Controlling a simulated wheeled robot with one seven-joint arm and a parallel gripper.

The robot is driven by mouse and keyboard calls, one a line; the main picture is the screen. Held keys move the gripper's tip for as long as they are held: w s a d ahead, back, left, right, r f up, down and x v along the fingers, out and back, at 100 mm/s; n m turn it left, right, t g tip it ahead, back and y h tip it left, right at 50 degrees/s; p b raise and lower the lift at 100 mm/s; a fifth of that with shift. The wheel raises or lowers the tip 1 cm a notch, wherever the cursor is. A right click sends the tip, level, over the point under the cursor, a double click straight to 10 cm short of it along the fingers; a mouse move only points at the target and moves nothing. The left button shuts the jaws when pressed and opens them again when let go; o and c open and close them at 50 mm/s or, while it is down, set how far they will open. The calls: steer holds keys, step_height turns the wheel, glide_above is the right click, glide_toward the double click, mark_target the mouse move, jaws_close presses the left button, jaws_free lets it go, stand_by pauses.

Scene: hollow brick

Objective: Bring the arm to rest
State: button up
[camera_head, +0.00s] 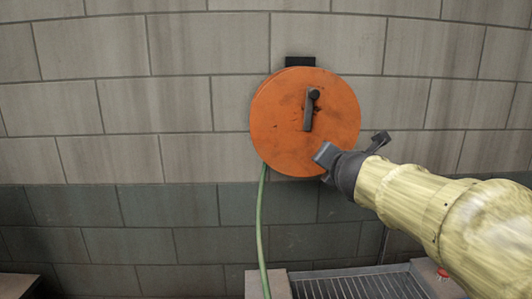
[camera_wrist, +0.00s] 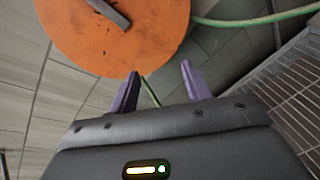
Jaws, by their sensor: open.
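My gripper (camera_wrist: 157,88) is open in the wrist view, with its two purple fingers apart and nothing between them but wall and part of a green hose. In the head view my yellow arm reaches in from the right, and my gripper (camera_head: 325,160) is in front of the lower right edge of an orange disc (camera_head: 280,110). The disc is a round reel on the wall with a dark crank handle (camera_head: 308,112) hanging down from its pivot. The disc also shows in the wrist view (camera_wrist: 80,35), beyond the fingertips. Whether my gripper touches the disc cannot be told.
A green hose (camera_head: 260,225) hangs from the disc down to the floor area. A metal grate (camera_head: 350,284) with a pale block (camera_head: 268,284) at its left lies below. A small red object (camera_head: 442,273) is near my arm. The brick wall (camera_head: 110,110) to the left is clear.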

steer(key=s+d+f+m+g, duration=0.1)
steer(key=s+f+m+g, duration=0.3)
steer(key=f+m, duration=0.75)
steer(key=s+a+f+m+g, duration=0.1)
steer(key=s+f+m+g, duration=0.3)
steer(key=s+f+m, duration=0.4)
steer(key=s+a+f+m+g, duration=0.1)
steer(key=s+f+m+g, duration=0.3)
steer(key=s+f+m, duration=0.5)
step_height(320, 180, down, 6)
steer(key=shift+s+a+f+y, duration=0.25)
steer(key=shift+s+y, duration=0.15)
steer(key=shift+s, duration=0.35)
